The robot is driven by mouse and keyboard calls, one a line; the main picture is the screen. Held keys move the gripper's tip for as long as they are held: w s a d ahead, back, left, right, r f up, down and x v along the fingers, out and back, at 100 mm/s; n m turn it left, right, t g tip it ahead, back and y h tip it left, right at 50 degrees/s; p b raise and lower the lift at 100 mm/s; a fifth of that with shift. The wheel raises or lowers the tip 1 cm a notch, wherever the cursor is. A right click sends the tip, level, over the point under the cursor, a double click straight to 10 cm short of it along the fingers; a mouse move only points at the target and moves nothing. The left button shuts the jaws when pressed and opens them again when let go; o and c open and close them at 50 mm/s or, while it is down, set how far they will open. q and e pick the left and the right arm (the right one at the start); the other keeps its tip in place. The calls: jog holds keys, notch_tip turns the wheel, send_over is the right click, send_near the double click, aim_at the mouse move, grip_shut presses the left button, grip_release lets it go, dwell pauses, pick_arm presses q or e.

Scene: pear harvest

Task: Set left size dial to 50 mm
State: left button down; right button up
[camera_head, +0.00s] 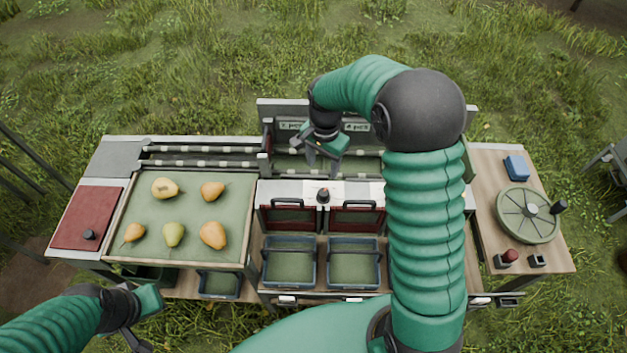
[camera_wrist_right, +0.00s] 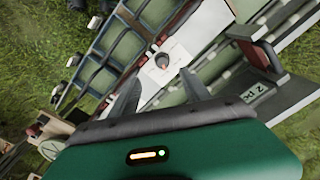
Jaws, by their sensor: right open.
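A small dark knob (camera_head: 323,194) with a reddish mark stands on the white strip between two red-framed flaps. It also shows in the right wrist view (camera_wrist_right: 162,61), beyond my fingers. No size marks can be read, so I cannot tell whether it is the left size dial. My right gripper (camera_head: 322,160) is open and empty above the machine, behind the knob; its fingers in the right wrist view (camera_wrist_right: 158,92) are spread apart. My left gripper (camera_head: 143,328) is low at the front left, away from the machine, and its jaws are unclear.
A back panel (camera_head: 293,107) carries small labels. Several pears lie on a green tray (camera_head: 190,222). Two blue-rimmed bins (camera_head: 290,241) stand below the flaps. A round green wheel (camera_head: 527,215) and a red button (camera_head: 509,256) are on the right table. My right arm hides part of the machine.

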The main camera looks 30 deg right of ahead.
jog(key=w+d+m, duration=0.1)
jog(key=w+m, duration=0.1)
jog(key=p, duration=0.2)
send_over(324, 191)
notch_tip(324, 191, down, 7)
notch_tip(324, 191, down, 9)
jog(key=shift+f+p, duration=0.2)
jog(key=shift+p, duration=0.7)
jog(key=shift+a, duration=0.1)
jog(key=shift+c, duration=0.2)
jog(key=shift+c, duration=1.2)
grip_shut()
